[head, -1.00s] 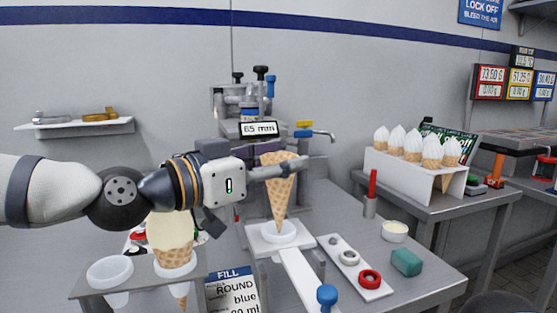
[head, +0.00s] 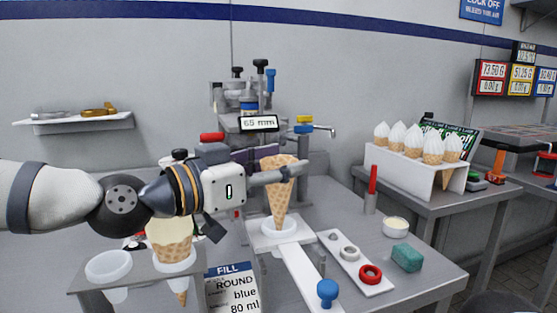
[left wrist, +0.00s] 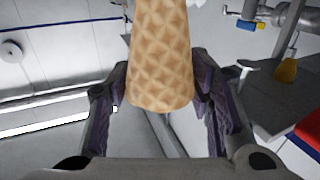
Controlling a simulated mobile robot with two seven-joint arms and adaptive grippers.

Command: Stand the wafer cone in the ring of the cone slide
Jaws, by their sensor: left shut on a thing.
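The tan wafer cone (head: 279,195) is upright, tip down, with its tip inside the white ring (head: 268,233) of the cone slide (head: 301,275). Whether the cone rests on the ring is hard to tell. My left gripper (head: 284,173) is shut on the cone near its wide upper part. In the left wrist view the cone (left wrist: 160,50) fills the space between the two dark finger pads of the left gripper (left wrist: 160,95). My right gripper is not in view.
A rack (head: 90,288) at front left holds an empty cup (head: 108,267) and a filled cone (head: 172,240). The filling machine (head: 255,150) stands behind the slide. A strip with rings (head: 352,262), a green sponge (head: 407,257) and a small tub (head: 396,227) lie to the right.

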